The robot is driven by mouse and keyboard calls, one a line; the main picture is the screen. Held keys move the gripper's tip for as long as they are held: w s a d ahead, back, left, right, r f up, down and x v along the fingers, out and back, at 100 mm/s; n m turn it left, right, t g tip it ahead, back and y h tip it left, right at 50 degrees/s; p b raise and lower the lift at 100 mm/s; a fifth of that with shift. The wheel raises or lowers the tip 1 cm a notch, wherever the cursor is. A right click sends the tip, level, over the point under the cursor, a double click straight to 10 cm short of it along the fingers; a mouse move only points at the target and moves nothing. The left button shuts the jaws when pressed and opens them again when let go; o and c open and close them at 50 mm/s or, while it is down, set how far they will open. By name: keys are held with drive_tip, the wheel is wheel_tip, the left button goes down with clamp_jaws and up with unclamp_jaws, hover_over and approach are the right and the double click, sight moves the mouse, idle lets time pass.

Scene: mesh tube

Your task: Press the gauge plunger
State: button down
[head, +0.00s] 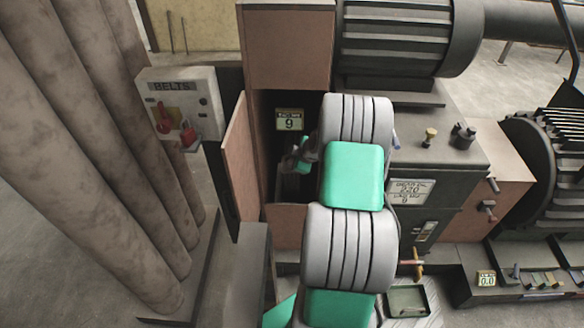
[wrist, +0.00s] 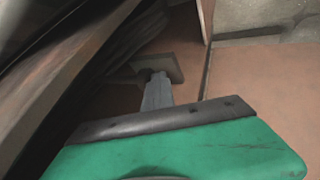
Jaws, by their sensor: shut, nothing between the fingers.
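A small gauge display (head: 290,120) reading 9 is on the dark inner wall of the tall open cabinet recess in the head view. My gripper (head: 288,163) is inside that recess, just below the display, partly hidden by my arm. In the wrist view my gripper's grey fingers (wrist: 157,78) are shut with nothing between them. Their tips are at a small grey plate (wrist: 170,64) near the brown panel; I cannot tell whether they touch. I cannot clearly make out the plunger.
The open brown door (head: 239,160) stands left of the recess, and a dark slanted wall (wrist: 50,80) runs close along the left in the wrist view. A white BELTS box (head: 183,105) and large pipes (head: 90,150) are farther left. A grey machine (head: 430,165) stands at right.

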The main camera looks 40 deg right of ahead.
drive_tip(key=shift+r, duration=0.1)
drive_tip(key=s+a+r+b, duration=0.1)
drive_tip(key=s+a+r, duration=0.1)
drive_tip(key=s+r, duration=0.5)
drive_tip(key=shift+s+a+r, duration=0.15)
drive_tip(key=shift+s+r, duration=0.25)
drive_tip(key=shift+s, duration=0.75)
